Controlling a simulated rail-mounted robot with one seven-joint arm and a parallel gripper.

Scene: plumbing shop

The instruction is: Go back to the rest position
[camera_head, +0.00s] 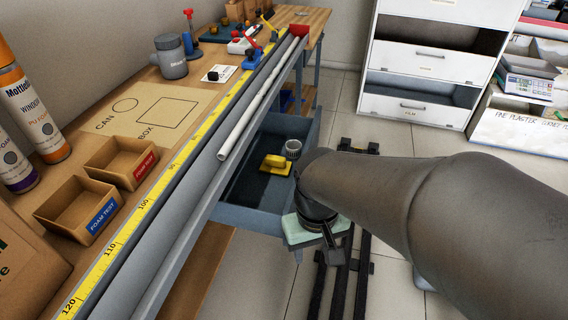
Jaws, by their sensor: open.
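My arm comes in from the right, and its end with my gripper (331,245) is over the floor rail, just right of the open drawer (254,216) under the bench. Only dark parts of my gripper show, pointing down, and the arm hides much of it. My gripper is open, and I see nothing held in it. The drawer holds a yellow block-like item (275,163) and a small grey ribbed cylinder (293,149).
Dark rails (346,285) run along the floor. White drawers (418,80) stand at the back.

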